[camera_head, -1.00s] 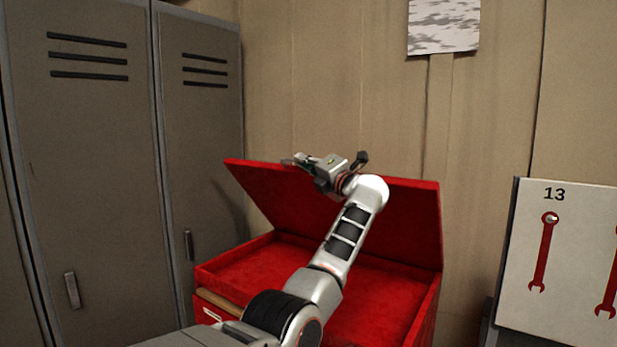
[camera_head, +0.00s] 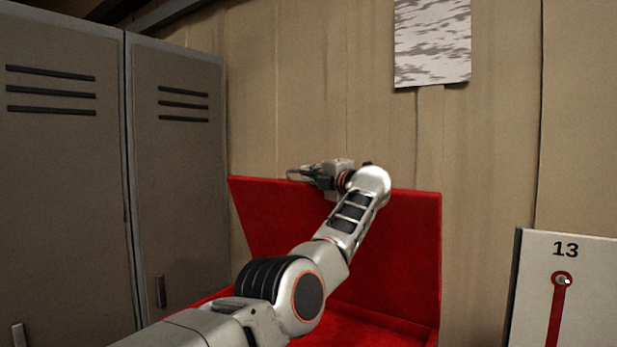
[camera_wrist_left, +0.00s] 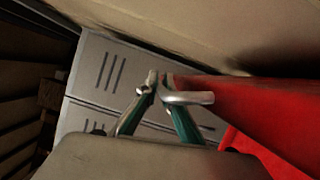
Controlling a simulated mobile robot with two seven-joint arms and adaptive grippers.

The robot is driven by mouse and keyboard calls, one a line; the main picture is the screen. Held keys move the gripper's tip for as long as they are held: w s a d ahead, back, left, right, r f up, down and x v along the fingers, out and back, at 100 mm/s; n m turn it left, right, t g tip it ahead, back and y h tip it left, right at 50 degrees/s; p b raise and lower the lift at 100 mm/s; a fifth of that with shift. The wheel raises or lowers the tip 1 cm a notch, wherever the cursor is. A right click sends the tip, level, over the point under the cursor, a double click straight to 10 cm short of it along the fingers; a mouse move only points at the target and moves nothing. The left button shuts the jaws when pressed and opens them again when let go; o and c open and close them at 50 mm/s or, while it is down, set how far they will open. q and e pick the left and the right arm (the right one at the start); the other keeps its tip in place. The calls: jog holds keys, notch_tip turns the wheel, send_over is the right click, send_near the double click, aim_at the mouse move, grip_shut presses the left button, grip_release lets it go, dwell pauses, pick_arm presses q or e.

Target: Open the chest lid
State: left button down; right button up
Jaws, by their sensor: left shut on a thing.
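The red chest lid (camera_head: 400,255) is raised and stands steeply in front of the wall in the head view. My left gripper (camera_head: 293,175) is at the lid's top edge, with the arm reaching across the lid's inner face. In the left wrist view, the fingertips (camera_wrist_left: 159,84) are closed together at the end of the red lid's edge (camera_wrist_left: 235,88). The gripper is shut on the lid. The red chest body (camera_head: 355,330) shows only partly at the bottom of the head view, mostly behind my arm. My right gripper is out of view.
Grey lockers (camera_head: 65,190) stand to the left of the chest. A beige panelled wall (camera_head: 300,90) is close behind the lid. A white board marked 13 (camera_head: 590,300) stands at the right. A patterned sheet (camera_head: 432,40) hangs on the wall.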

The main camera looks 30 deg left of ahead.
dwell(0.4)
pick_arm(q)
jog(key=c, duration=2.5)
grip_release()
jog(key=shift+f, duration=0.1)
